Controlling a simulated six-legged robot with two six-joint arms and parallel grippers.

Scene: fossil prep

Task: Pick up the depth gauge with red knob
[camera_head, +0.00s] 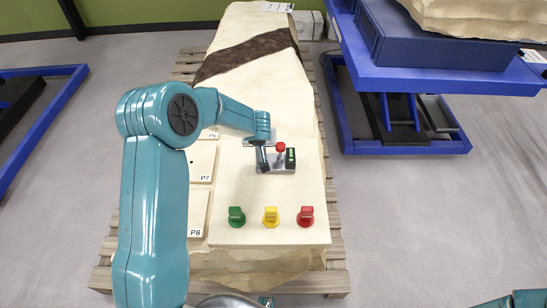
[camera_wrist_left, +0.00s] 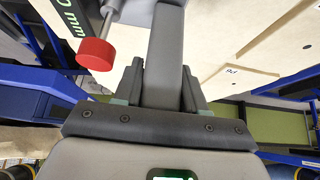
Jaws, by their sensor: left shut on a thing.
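The depth gauge (camera_head: 277,167) is a grey bar with a red knob (camera_head: 281,147) and a dark display block (camera_head: 291,158). It is over the pale block's upper middle in the head view; I cannot tell whether it touches the surface. My left gripper (camera_head: 263,162) is shut on the left part of its grey bar. In the left wrist view the bar (camera_wrist_left: 166,50) sits between my left gripper's fingers (camera_wrist_left: 162,88). The red knob (camera_wrist_left: 95,54) and the display reading in mm (camera_wrist_left: 68,18) are beside it.
Green (camera_head: 237,217), yellow (camera_head: 271,217) and red (camera_head: 306,216) knob-like pieces stand near the front of the pale block (camera_head: 300,236). Panels marked P7 (camera_head: 201,160) and P8 (camera_head: 196,210) lie left. A blue lift table (camera_head: 420,75) stands at right. Floor (camera_head: 420,220) is clear.

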